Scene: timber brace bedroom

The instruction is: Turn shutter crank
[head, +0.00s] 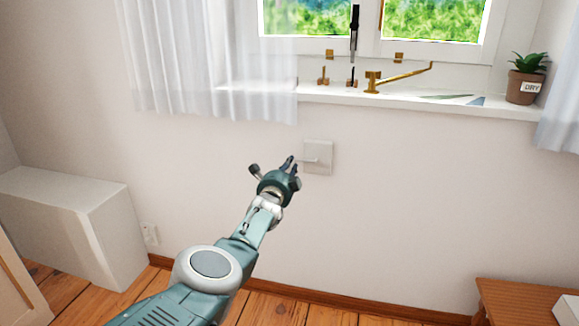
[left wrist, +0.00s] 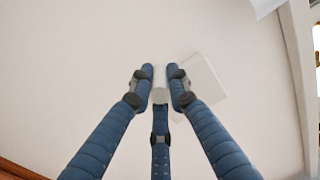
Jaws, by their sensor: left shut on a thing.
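The shutter crank is a pale square plate (head: 319,157) on the wall below the window, with a thin light arm reaching out to the left. In the left wrist view the plate (left wrist: 205,88) shows beyond the fingers, right of centre. My left gripper (head: 290,163) is at the left side of the plate, with its fingers toward the wall. In the left wrist view its blue fingers (left wrist: 160,88) close around a small pale crank knob (left wrist: 160,96). The fingers partly hide the knob and the crank arm. My right gripper is not in view.
A white sill (head: 420,104) juts out above, with brass window fittings (head: 373,82) and a potted plant (head: 525,85). A sheer curtain (head: 190,60) hangs at upper left. A white cabinet (head: 75,225) stands left and a wooden table (head: 515,300) lower right. The wall around the plate is clear.

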